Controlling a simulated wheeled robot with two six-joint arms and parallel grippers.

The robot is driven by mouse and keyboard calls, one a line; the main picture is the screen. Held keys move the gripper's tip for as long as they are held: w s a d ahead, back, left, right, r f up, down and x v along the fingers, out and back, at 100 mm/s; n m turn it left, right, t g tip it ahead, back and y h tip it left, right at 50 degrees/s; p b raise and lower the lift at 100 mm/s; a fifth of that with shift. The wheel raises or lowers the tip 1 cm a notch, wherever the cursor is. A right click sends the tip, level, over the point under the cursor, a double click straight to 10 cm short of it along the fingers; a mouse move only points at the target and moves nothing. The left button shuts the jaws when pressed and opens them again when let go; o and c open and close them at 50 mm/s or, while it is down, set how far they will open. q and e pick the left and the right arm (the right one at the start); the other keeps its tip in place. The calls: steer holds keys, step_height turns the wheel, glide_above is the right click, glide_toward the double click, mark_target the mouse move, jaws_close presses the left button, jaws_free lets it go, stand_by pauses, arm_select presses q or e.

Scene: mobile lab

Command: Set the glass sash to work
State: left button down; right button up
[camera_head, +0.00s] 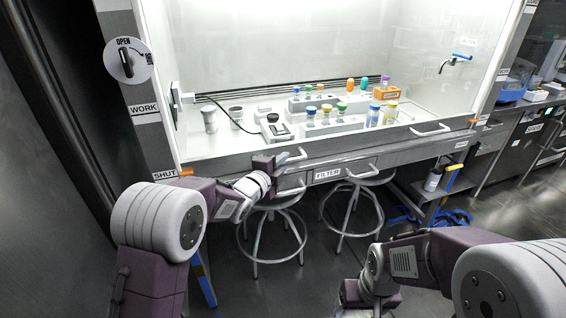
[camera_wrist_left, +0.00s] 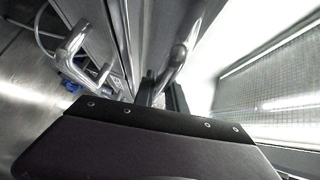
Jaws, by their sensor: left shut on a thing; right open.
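The glass sash (camera_head: 300,60) of the fume hood fronts a lit bench. Its bottom rail is low, with an orange pointer (camera_head: 186,171) beside the SHUT label (camera_head: 165,174). The WORK label (camera_head: 143,109) is higher on the left post. My left gripper (camera_head: 278,160) is shut on the sash's left handle (camera_head: 294,156); in the left wrist view its fingers (camera_wrist_left: 161,94) close around the bar of that handle (camera_wrist_left: 178,62). The sash's right handle (camera_head: 430,130) is free. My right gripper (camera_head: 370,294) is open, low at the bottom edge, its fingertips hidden.
Vials in racks (camera_head: 330,124) and an orange box (camera_head: 386,93) stand behind the glass. A dial marked OPEN (camera_head: 125,60) is on the left post. Below are a FILTER drawer (camera_head: 328,173) with a handle and two stools (camera_head: 271,203) (camera_head: 357,178).

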stand_by(0.5)
arm_select(q)
steer(key=p, duration=1.3)
glide_toward(283, 98)
steer(key=w+d+r, duration=0.1)
steer(key=w+d, duration=0.1)
steer(key=d, duration=0.3)
steer(key=shift+w+a+r, duration=0.1)
steer(key=shift+a, duration=0.15)
steer(key=c, duration=1.4)
jaws_free()
steer(key=shift+o, duration=0.2)
steer(key=b+v, duration=0.1)
steer(key=v, duration=0.8)
